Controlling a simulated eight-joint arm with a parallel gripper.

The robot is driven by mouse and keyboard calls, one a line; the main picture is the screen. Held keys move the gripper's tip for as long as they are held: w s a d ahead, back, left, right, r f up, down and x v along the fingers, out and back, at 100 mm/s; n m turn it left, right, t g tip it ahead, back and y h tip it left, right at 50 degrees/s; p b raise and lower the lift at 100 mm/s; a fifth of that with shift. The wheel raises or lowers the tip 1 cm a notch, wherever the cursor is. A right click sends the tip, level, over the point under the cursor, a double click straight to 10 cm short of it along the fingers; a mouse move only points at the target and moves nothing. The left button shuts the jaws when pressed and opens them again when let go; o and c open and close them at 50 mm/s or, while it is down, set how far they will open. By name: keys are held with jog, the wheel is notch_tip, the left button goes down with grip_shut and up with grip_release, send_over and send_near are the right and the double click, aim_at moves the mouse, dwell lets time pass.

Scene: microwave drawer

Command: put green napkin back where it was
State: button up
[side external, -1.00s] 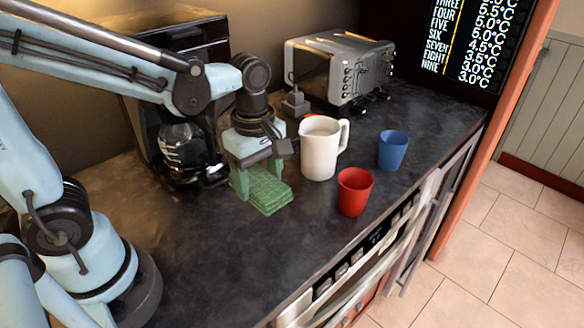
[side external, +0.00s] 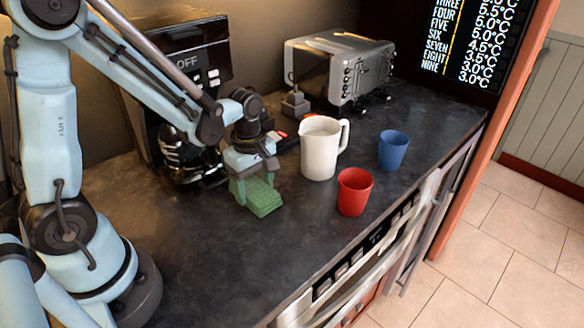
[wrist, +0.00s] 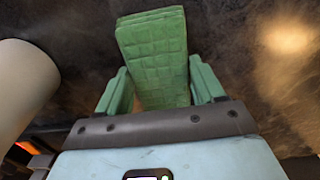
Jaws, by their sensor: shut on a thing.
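The green napkin (side external: 262,197) is a folded, quilted-looking stack near the middle of the dark counter. My gripper (side external: 254,188) has green fingers and is shut on the napkin, one finger on each side. In the wrist view the napkin (wrist: 155,55) sits between the two fingers of my gripper (wrist: 162,92) and extends forward past them. The napkin is at or just above the counter; I cannot tell whether it touches. Its near end is hidden by my gripper.
A white pitcher (side external: 320,150) stands just right of my gripper. A red cup (side external: 354,192) and a blue cup (side external: 393,150) stand farther right. A coffee maker (side external: 180,65) is behind on the left and a toaster oven (side external: 345,68) at the back. The front counter (side external: 200,260) is clear.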

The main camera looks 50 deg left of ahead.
aim_at(254, 188)
jog(key=shift+f, duration=0.15)
jog(key=o, duration=1.2)
notch_tip(254, 188, up, 12)
jog(key=s+d+m+t, duration=0.1)
jog(key=m+t, duration=0.1)
jog(key=m, duration=0.4)
jog(key=s+d+m+t, duration=0.1)
jog(key=m+t, duration=0.1)
jog(key=m, duration=0.4)
jog(key=s+d+r+m+t, duration=0.1)
jog(key=m+t, duration=0.2)
jog(key=m, duration=0.3)
jog(key=shift+s+r, duration=0.1)
jog(key=shift+s, duration=0.25)
